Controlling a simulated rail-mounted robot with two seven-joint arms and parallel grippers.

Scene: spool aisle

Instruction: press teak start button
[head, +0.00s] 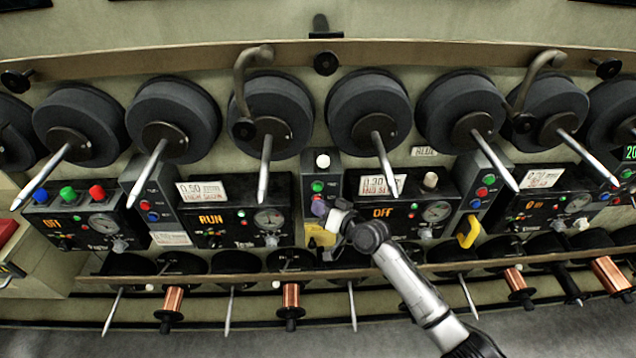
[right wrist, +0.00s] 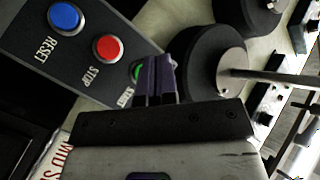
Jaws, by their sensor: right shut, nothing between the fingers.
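My right gripper (head: 322,209) is shut and empty, its dark purple fingertips over the lower part of a grey upright button box (head: 323,173). The box shows a green button (head: 317,187) above a red one (head: 317,197). In the right wrist view the shut fingers (right wrist: 155,75) partly cover the green button (right wrist: 137,71); contact cannot be told. Beside it are the red STOP button (right wrist: 107,47) and blue RESET button (right wrist: 65,16). A label resembling "Teak" (head: 243,246) sits on the panel reading RUN. The left gripper is out of view.
A panel reading OFF (head: 382,212) stands right of the box. Large dark spools (head: 368,105) with protruding pale spindles hang above. Smaller spools, some copper (head: 291,297), line the lower rail. A yellow hook (head: 468,232) is to the right.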

